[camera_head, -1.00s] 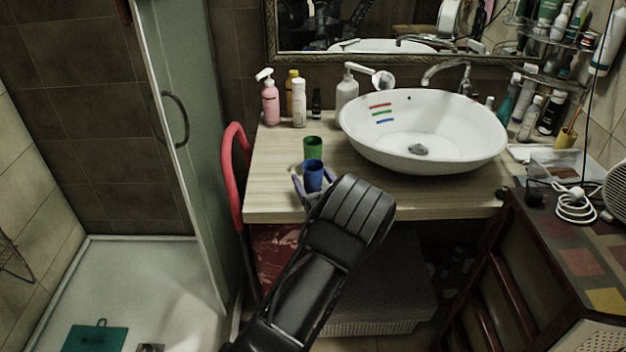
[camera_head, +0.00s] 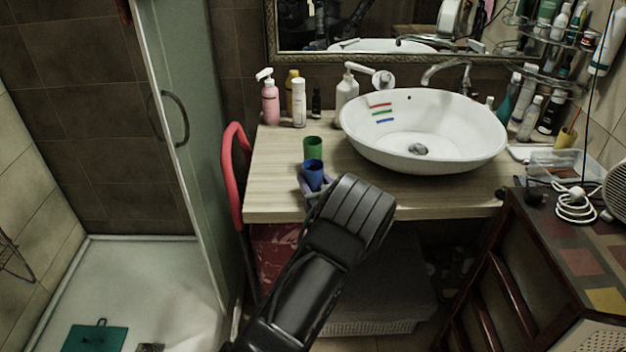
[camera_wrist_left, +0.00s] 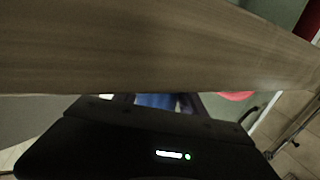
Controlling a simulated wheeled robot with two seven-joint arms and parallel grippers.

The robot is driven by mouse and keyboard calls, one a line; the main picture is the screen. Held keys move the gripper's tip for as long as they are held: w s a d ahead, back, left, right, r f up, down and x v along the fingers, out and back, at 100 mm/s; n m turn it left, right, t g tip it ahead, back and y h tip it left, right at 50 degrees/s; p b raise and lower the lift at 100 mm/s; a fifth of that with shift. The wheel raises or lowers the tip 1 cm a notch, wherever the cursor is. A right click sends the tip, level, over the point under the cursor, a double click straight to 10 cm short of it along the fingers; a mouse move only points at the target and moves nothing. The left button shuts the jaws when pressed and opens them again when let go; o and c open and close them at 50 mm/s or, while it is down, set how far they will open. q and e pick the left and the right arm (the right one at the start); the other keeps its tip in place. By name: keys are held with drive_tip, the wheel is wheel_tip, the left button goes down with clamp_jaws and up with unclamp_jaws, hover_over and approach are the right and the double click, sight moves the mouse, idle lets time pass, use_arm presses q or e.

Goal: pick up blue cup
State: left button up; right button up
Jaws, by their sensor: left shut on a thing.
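The blue cup (camera_head: 313,174) stands near the front edge of the wooden counter, just in front of the green cup (camera_head: 312,148). My left gripper (camera_head: 315,184) reaches in from below and is shut on the blue cup, with its fingers around the cup's lower part. In the left wrist view, a strip of the blue cup (camera_wrist_left: 156,101) shows behind the dark gripper body; the rest of it is hidden. My right gripper is not in view.
The counter (camera_head: 275,190) is bare left of the cups. A white basin (camera_head: 460,150) stands to the right. Bottles, including a pink one (camera_head: 270,103), stand at the back. A red chair frame (camera_head: 235,180) is at the counter's left edge.

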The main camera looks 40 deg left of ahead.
use_arm(q)
drive_tip(key=shift+r, duration=0.2)
idle(0.3)
drive_tip(key=shift+r+b, duration=0.5)
drive_tip(key=shift+r, duration=4.3)
drive_tip(key=s+d+f+m+t+h, duration=0.1)
drive_tip(key=d+f+m+t+h, duration=0.1)
drive_tip(key=d+h, duration=0.3)
drive_tip(key=s+d+f+m+t+h, duration=0.1)
drive_tip(key=d+m+h, duration=0.4)
drive_tip(key=d, duration=0.9)
drive_tip(key=s+d+f+m+t+h, duration=0.1)
drive_tip(key=d+f+m+t+h, duration=0.2)
drive_tip(key=d, duration=0.6)
drive_tip(key=shift+s+d+f+m+t+h, duration=0.15)
drive_tip(key=shift+m+t+h, duration=0.2)
drive_tip(key=shift+t+h, duration=0.2)
drive_tip(key=shift+w+d+f+m+t+h, duration=0.1)
drive_tip(key=shift+d+m+t+h, duration=0.05)
drive_tip(key=shift+m+t+h, duration=0.3)
